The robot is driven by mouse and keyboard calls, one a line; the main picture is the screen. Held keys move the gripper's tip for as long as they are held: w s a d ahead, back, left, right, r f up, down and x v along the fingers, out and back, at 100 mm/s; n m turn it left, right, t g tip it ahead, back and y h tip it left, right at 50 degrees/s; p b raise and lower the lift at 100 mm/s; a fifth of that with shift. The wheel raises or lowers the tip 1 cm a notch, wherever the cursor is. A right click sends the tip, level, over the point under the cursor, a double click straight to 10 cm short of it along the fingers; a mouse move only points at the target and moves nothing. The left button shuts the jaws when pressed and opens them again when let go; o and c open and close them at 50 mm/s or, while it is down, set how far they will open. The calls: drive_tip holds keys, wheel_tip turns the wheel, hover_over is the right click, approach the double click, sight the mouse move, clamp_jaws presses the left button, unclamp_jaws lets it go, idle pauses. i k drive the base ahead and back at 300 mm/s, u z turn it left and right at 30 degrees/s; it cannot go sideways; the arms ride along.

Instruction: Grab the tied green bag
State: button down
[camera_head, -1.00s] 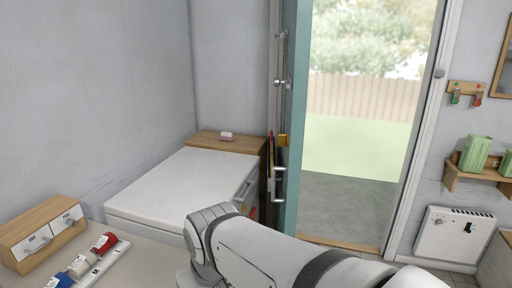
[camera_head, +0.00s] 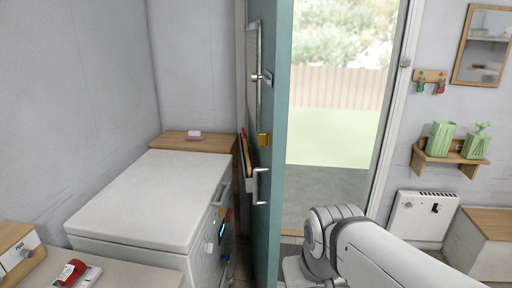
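Two light green things stand side by side on a wooden wall shelf (camera_head: 440,158) at the right. One is an open-topped green container (camera_head: 441,138). My white arm crosses the lower right of the picture, well below and left of the shelf. My gripper is not in view.
A teal door (camera_head: 279,110) stands open beside a doorway to a lawn and fence. A white chest-like appliance (camera_head: 150,195) is left of it. A white wall heater (camera_head: 420,218) and a wooden-topped cabinet (camera_head: 490,222) are at the right.

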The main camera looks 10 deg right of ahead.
sight(475, 146)
drive_tip(key=u, duration=0.05)
drive_tip(key=i, duration=1)
drive_tip(key=z, duration=0.05)
